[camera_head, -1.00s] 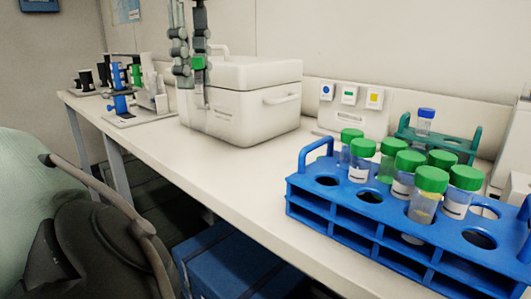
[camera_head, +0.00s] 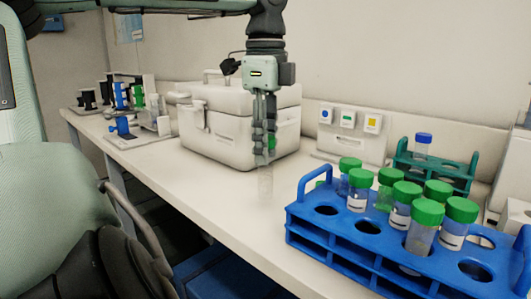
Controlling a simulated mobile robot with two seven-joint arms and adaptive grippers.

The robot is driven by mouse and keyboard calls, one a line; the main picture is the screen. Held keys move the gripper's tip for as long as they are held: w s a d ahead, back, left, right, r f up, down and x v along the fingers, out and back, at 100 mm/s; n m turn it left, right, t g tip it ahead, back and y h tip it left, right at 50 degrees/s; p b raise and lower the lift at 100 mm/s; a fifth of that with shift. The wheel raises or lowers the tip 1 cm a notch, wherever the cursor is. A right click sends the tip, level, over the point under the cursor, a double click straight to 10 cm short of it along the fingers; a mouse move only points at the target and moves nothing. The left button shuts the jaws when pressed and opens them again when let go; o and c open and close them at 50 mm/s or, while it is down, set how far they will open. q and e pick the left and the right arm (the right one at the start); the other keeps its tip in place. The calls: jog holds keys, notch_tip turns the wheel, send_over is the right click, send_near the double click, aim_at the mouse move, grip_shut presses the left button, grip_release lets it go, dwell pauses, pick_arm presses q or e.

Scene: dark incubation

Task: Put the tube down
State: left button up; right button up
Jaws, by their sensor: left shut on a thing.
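My left gripper (camera_head: 265,148) hangs fingers-down in the middle of the view, in front of the white box, and is shut on a tube (camera_head: 265,182). The tube is clear and upright, with a green cap partly hidden between the fingers. Its lower end shows against the bench top; I cannot tell how far above the bench it is. To its right stands the blue rack (camera_head: 330,238), holding several green-capped tubes, with some empty holes at the left end, front and right. My right gripper is not in view.
The white lidded box (camera_head: 225,137) stands behind the gripper. A panel with three coloured labels (camera_head: 350,145) and a green rack (camera_head: 457,175) with a blue-capped tube (camera_head: 422,146) stand behind the blue rack. The bench (camera_head: 220,190) is bare left of the blue rack.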

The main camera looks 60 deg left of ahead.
pick_arm(q)
jog(key=shift+f, duration=0.9)
jog(key=shift+f, duration=0.15)
